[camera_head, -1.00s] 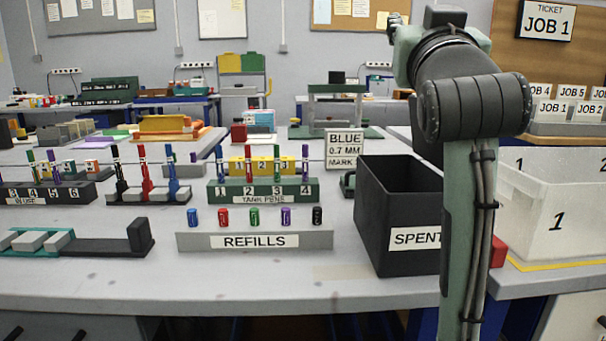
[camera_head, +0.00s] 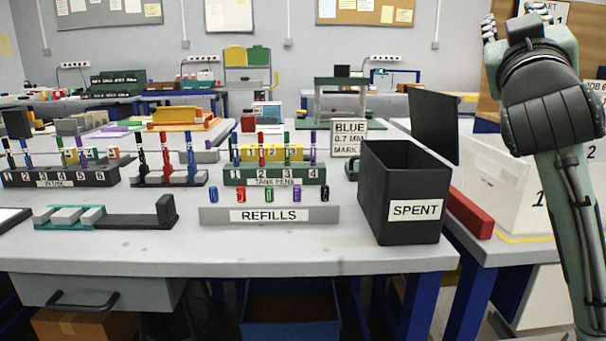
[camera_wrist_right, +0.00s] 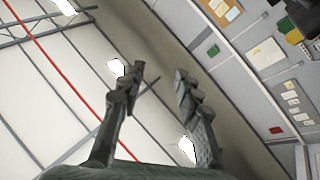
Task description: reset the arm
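My right arm stands raised at the right edge of the head view, with its right gripper (camera_head: 506,20) high up and pointing away. In the right wrist view the same gripper (camera_wrist_right: 160,80) has its two dark fingers apart, with nothing between them. Behind the fingers that view shows ceiling and wall, far off. My left arm and left gripper are not in the head view.
On the table (camera_head: 150,250) stand a black SPENT bin (camera_head: 385,190), a REFILLS rack (camera_head: 215,215), a TANK PENS rack (camera_head: 275,176) and other pen racks. A dark upright panel (camera_head: 434,125), red block (camera_head: 470,212) and white numbered bin (camera_head: 500,180) are near my right arm.

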